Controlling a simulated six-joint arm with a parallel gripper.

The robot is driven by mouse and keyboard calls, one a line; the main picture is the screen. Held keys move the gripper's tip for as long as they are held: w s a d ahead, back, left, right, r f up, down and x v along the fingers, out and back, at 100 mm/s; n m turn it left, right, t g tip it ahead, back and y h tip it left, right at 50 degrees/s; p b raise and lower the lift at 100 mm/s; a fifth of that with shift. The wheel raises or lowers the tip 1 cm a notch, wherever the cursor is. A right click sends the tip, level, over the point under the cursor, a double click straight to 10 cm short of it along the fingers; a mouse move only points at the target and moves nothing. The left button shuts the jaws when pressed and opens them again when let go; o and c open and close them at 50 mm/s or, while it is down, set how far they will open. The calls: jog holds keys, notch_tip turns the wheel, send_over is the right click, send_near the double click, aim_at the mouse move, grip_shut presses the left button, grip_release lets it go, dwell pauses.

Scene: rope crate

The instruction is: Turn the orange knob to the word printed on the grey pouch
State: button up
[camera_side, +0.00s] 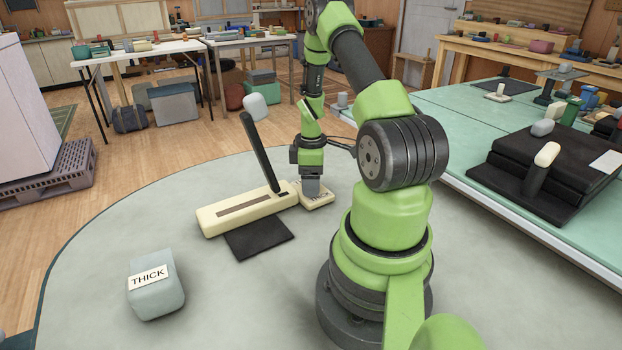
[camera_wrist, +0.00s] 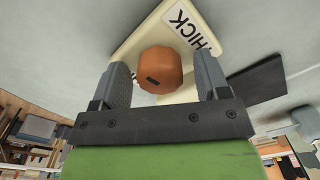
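The grey pouch (camera_side: 158,300) stands at the front left of the round table; its white label reads THICK. The orange knob (camera_wrist: 160,70) sits on a cream base (camera_wrist: 145,40), with a small dark mark on its face. A label on this base (camera_side: 325,204) shows "HICK" in the wrist view, its first letter cut off or hidden; other words are hidden. My gripper (camera_wrist: 162,82) points down at the knob, one finger on either side, with visible gaps between fingers and knob. In the side view my gripper (camera_side: 311,188) hides the knob.
A cream slotted box (camera_side: 225,222) with a tall black lever (camera_side: 260,155) stands just left of the knob base. A black mat (camera_side: 259,238) lies in front of it. The table around the pouch is clear.

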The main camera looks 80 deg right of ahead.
jog(key=c, duration=0.8)
jog(key=shift+c, duration=0.2)
jog(key=shift+m, duration=0.4)
jog(key=m, duration=0.3)
jog(key=shift+m, duration=2.5)
jog(key=o, duration=0.9)
